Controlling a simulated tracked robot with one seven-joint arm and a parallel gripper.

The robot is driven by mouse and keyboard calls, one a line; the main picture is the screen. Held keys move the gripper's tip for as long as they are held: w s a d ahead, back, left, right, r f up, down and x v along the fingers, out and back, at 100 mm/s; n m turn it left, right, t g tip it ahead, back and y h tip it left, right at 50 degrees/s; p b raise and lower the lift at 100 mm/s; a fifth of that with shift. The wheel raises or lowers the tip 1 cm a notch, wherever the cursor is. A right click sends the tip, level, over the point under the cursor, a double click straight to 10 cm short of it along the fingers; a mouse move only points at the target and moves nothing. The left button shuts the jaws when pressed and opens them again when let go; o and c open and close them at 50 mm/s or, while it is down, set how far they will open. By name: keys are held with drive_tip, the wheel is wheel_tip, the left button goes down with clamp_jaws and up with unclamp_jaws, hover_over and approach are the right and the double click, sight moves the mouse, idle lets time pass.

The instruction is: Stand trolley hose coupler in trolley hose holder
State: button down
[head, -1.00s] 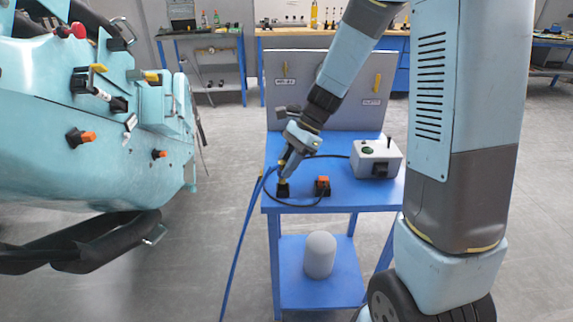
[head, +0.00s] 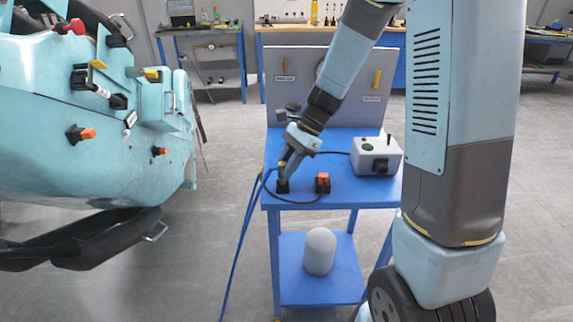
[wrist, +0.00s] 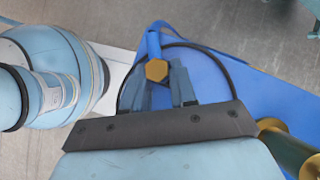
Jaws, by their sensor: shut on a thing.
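My gripper (wrist: 160,82) is shut on the coupler, one finger on each side. In the head view my gripper (head: 287,172) points down over the left front of the blue trolley top. A black block (head: 283,187), which looks like the hose holder, sits right under the fingertips. The gripper largely hides the coupler there, so I cannot tell whether it is inside the holder.
A black holder with an orange top (head: 322,184) stands to the right on the trolley (head: 345,199). A grey box (head: 376,156) sits farther right, and a black cable loops around the front. The teal coaster car (head: 60,110) is at left, with clear floor between.

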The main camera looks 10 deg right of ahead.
drive_tip(key=shift+f, duration=0.8)
idle(0.4)
drive_tip(key=c, duration=0.8)
unclamp_jaws()
drive_tip(key=shift+r, duration=0.1)
drive_tip(key=v, duration=1.3)
drive_tip(key=shift+w+d+r, duration=0.1)
drive_tip(key=shift+d+r, duration=0.1)
drive_tip(key=s+d+r+n+t+h, duration=0.2)
drive_tip(key=s+r+n, duration=0.2)
drive_tip(key=s, duration=0.3)
drive_tip(key=s+d+r+n+t+h, duration=0.2)
drive_tip(key=s+d+r+n+t, duration=0.1)
drive_tip(key=s, duration=0.4)
drive_tip(key=s+d+r+n+t+h, duration=0.2)
drive_tip(key=s+d+r+n+t, duration=0.1)
drive_tip(key=s+n, duration=0.3)
drive_tip(key=shift+v, duration=1)
